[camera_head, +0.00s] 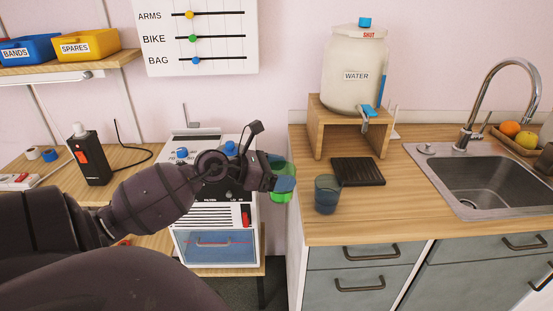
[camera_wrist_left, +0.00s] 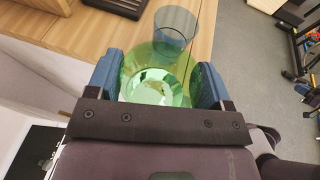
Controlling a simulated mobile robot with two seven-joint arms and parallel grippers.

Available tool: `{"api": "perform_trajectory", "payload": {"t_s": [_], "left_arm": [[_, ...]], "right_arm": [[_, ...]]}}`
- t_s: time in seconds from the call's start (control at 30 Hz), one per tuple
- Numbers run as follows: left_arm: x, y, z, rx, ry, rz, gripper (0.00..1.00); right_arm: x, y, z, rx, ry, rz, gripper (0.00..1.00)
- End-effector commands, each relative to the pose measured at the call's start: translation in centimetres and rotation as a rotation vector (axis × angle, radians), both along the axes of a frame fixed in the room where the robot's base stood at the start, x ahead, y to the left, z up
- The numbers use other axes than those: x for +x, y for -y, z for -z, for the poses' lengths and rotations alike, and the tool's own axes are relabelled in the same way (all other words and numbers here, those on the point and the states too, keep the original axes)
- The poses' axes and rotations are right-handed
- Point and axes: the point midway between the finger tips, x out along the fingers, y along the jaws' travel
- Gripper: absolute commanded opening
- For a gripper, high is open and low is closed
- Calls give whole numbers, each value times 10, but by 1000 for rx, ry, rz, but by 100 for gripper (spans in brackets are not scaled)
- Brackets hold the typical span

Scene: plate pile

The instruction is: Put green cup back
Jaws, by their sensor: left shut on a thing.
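The green see-through cup (camera_head: 290,170) is between the blue fingertips of my left gripper (camera_head: 281,172), which is shut on it. In the left wrist view the green cup (camera_wrist_left: 158,88) fills the space between both fingers, its open top toward the camera. In the head view the gripper partly hides it. The cup appears at the left edge of the wooden counter (camera_head: 400,218); I cannot tell whether it touches it. A dark blue-grey see-through cup (camera_head: 327,195) stands on the counter just to its right and also shows in the left wrist view (camera_wrist_left: 176,28).
A black ribbed mat (camera_head: 358,171) lies behind the blue-grey cup, before a water jar (camera_head: 354,75) on a wooden stand (camera_head: 316,128). A sink (camera_head: 488,185) is at right. A white machine (camera_head: 192,215) stands behind my left arm. The counter's front strip is clear.

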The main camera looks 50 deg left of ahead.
Motion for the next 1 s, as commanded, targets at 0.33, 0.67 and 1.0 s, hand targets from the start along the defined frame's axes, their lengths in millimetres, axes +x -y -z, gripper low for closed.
{"api": "perform_trajectory", "payload": {"t_s": [0.33, 0.67, 1.0], "left_arm": [[2, 113, 8, -2, 5, 245, 47], [3, 187, 16, -1, 3, 406, 47], [3, 217, 19, -3, 2, 470, 47]], "right_arm": [[-1, 0, 1, 1, -2, 1, 0], [-1, 0, 2, 0, -4, 2, 0], [-2, 0, 2, 0, -5, 2, 0]]}}
